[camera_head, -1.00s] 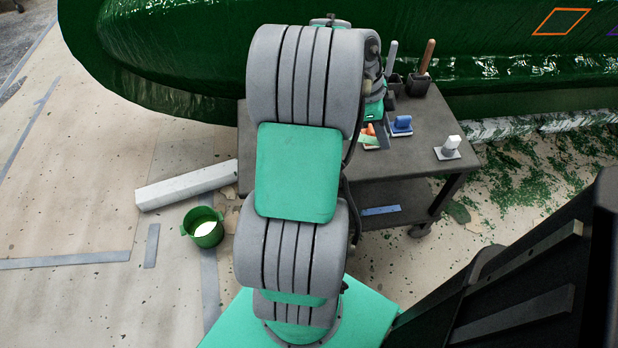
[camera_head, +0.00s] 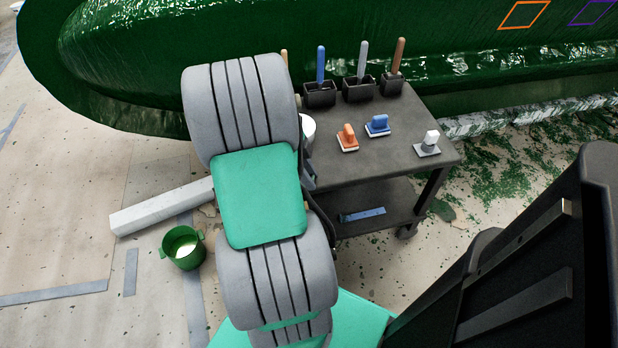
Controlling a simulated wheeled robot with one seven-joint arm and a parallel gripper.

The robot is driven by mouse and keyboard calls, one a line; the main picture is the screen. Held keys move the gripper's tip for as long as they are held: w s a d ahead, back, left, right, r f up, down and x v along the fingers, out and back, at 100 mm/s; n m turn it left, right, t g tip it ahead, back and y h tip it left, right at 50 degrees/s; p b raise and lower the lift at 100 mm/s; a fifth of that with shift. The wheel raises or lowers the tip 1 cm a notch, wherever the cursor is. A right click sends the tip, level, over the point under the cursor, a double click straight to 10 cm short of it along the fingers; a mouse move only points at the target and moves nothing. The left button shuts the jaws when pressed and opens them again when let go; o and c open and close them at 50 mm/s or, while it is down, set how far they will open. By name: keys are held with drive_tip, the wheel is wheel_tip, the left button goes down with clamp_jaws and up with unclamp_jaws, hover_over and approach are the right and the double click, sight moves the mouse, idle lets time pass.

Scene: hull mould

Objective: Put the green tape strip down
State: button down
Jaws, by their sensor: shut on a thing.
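I do not see the green tape strip in the current head view. My gripper does not show either; my own grey and green arm stands in front of the left part of the cart (camera_head: 385,165), which may hide both. I cannot tell where the strip is.
On the cart top stand an orange-handled block (camera_head: 347,138), a blue-handled block (camera_head: 378,125) and a white-handled block (camera_head: 428,144). Dark holders (camera_head: 358,88) with upright handles line its back. A blue strip (camera_head: 362,214) lies on the lower shelf. A green bucket (camera_head: 183,247) stands on the floor.

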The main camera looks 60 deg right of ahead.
drive_tip(key=shift+f, duration=0.2)
drive_tip(key=c, duration=1.2)
unclamp_jaws()
drive_tip(key=shift+r, duration=0.1)
